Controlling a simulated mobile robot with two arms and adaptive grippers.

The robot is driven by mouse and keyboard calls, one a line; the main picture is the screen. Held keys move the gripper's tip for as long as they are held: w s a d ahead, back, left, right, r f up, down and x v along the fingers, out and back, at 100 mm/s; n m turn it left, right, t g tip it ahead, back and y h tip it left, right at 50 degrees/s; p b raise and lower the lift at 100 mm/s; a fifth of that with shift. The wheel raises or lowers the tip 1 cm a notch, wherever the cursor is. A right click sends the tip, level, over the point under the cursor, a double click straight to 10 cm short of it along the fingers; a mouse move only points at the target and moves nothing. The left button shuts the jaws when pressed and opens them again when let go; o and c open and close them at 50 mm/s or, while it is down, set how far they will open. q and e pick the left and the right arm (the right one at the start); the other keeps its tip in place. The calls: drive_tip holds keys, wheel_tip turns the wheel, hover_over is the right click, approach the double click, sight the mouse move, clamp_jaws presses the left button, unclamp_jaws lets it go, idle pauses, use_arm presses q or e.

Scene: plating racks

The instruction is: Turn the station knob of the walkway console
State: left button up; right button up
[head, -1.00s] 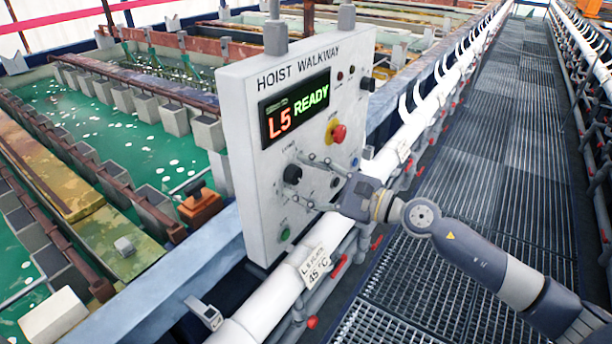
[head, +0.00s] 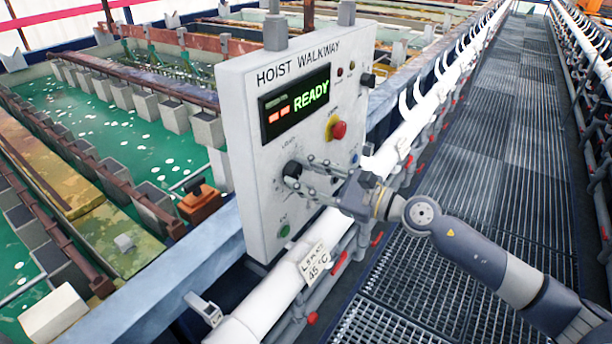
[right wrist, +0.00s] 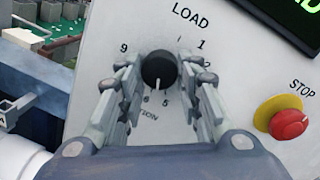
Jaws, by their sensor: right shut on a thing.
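The walkway console (head: 240,150) is a pale upright panel titled HOIST WALKWAY. Its display (head: 294,104) shows two red dashes and a green READY. The black station knob (head: 292,170) is on its lower left face. In the right wrist view the knob (right wrist: 158,68) has a white pointer mark facing down, between the 5 and the 6. My right gripper (head: 311,178) is shut on the knob, with a finger at either side. Its fingers also show in the wrist view (right wrist: 158,76). They hide some of the dial's numbers. My left gripper is not in view.
A red stop button (head: 339,130) on a yellow base sits right of the knob, and a green button (head: 284,231) below it. A white pipe (head: 262,310) with red valves runs along the console's foot. The grating walkway (head: 480,180) is clear beyond my arm.

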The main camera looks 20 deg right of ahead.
drive_tip(key=m, duration=0.5)
drive_tip(key=shift+m, duration=0.4)
drive_tip(key=m+t+p, duration=0.1)
drive_tip(key=m+p, duration=0.1)
drive_tip(key=m, duration=0.3)
drive_tip(key=shift+a+m, duration=0.1)
drive_tip(key=shift+m, duration=0.3)
drive_tip(key=m+p, duration=0.1)
drive_tip(key=m, duration=0.2)
drive_tip(key=m+p, duration=0.1)
drive_tip(key=m, duration=0.2)
drive_tip(key=shift+s+r+t+h, duration=0.1)
drive_tip(key=shift+t+h, duration=0.2)
drive_tip(key=shift+h, duration=0.1)
drive_tip(key=m+p, duration=0.2)
drive_tip(key=m, duration=0.3)
drive_tip(key=shift+a+m+h+p, duration=0.1)
drive_tip(key=shift+m+h+p, duration=0.2)
drive_tip(key=shift+h+p, duration=0.1)
drive_tip(key=o, duration=1.1)
drive_tip(key=shift+c, duration=0.2)
drive_tip(key=shift+s, duration=0.1)
